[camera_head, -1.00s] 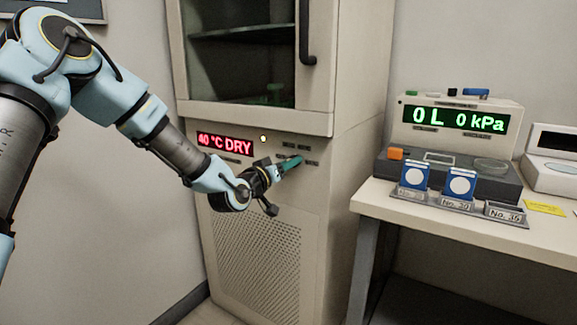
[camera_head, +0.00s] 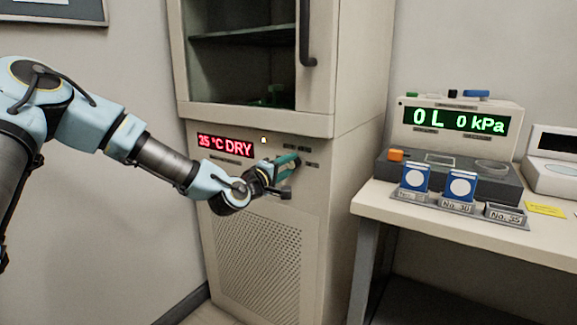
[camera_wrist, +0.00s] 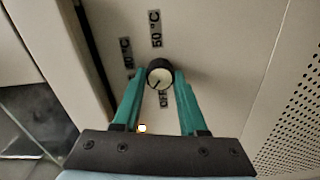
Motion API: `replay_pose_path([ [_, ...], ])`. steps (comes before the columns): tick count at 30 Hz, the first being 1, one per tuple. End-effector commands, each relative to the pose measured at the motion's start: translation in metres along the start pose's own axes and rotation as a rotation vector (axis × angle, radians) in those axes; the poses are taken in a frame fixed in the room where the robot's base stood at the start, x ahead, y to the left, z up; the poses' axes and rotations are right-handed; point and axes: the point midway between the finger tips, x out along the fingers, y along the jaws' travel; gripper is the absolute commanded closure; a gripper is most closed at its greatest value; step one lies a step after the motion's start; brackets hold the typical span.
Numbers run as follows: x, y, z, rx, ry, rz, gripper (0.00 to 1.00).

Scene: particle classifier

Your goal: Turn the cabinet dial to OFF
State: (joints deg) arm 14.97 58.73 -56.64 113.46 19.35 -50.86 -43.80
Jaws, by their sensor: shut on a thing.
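The cabinet dial (camera_wrist: 160,76) is a round black knob with a pale face, and my gripper's teal fingers are shut on its sides. Its dark mark seems to point toward the lower left of the wrist view. The OFF label (camera_wrist: 163,98) is just below the dial there, partly hidden. A 50 °C label (camera_wrist: 155,28) is above it. My gripper (camera_head: 297,159) is at the cabinet front in the head view, where it hides the dial. The red cabinet display (camera_head: 225,146) reads 35 °C DRY.
The cabinet (camera_head: 320,230) has a glass door with a dark handle (camera_head: 307,35) above the dial and a perforated panel below. A table (camera_head: 400,210) at the right holds a device with a green display (camera_head: 455,120) and blue-framed pieces in holders.

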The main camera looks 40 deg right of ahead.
Motion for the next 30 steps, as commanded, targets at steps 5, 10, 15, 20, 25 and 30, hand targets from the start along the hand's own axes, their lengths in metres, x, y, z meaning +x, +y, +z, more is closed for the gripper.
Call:
replay_pose_path([
  [5,-0.0005,-0.0023,-0.0008,-0.172,0.0,-0.002,1.0],
  [10,-0.0004,-0.0025,-0.0008,-0.328,-0.001,-0.002,1.0],
  [15,-0.0004,-0.0026,-0.0007,-0.461,-0.002,-0.001,1.0],
  [20,-0.0003,-0.0028,-0.0002,-0.559,-0.003,-0.001,1.0],
  [25,-0.0003,-0.0027,-0.0001,-0.628,-0.004,-0.001,1.0],
  [30,-0.0003,-0.0027,0.0,-0.666,-0.004,-0.002,1.0],
])
